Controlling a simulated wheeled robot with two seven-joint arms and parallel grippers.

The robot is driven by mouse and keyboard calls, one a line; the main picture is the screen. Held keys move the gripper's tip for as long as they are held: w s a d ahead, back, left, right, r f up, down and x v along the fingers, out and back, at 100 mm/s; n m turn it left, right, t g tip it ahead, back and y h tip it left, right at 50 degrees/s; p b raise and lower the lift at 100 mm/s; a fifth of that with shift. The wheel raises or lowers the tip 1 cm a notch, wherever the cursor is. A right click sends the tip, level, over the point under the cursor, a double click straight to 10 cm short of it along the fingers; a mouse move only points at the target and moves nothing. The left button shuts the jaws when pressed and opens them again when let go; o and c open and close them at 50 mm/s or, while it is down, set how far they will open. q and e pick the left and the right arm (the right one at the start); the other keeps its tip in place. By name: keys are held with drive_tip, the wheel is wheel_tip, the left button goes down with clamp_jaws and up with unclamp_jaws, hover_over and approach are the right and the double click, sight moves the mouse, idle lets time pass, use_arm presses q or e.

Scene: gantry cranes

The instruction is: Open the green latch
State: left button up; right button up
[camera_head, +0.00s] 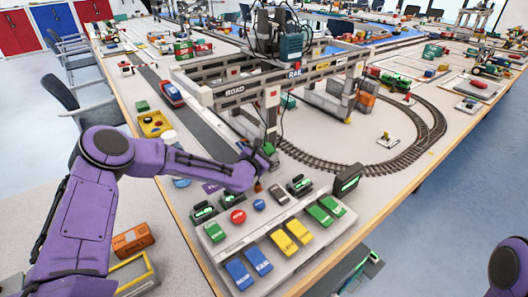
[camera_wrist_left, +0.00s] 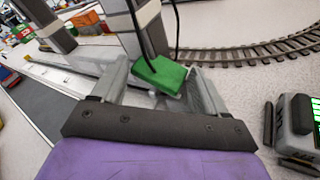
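A green block (camera_wrist_left: 160,74) is near the fingertips of my left gripper (camera_wrist_left: 160,88) in the left wrist view, with black cables running up from it. In the head view, a small green part (camera_head: 268,148) shows beside my left gripper (camera_head: 264,160), under the gantry crane (camera_head: 290,72). The two fingers stand apart on either side of the block; I cannot tell whether they touch it. I cannot tell which green part is the latch. My right gripper is out of view; only a purple part of my arm shows at the lower right.
A control panel (camera_head: 272,238) with green, blue and yellow rockers and red and blue buttons lies in front of the crane. A display box (camera_head: 347,180) stands at its right. Curved rail track (camera_head: 400,160) lies behind. An orange container (camera_head: 132,240) sits at lower left.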

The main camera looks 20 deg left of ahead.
use_arm(q)
drive_tip(key=o, duration=0.4)
drive_tip(key=shift+c, duration=0.2)
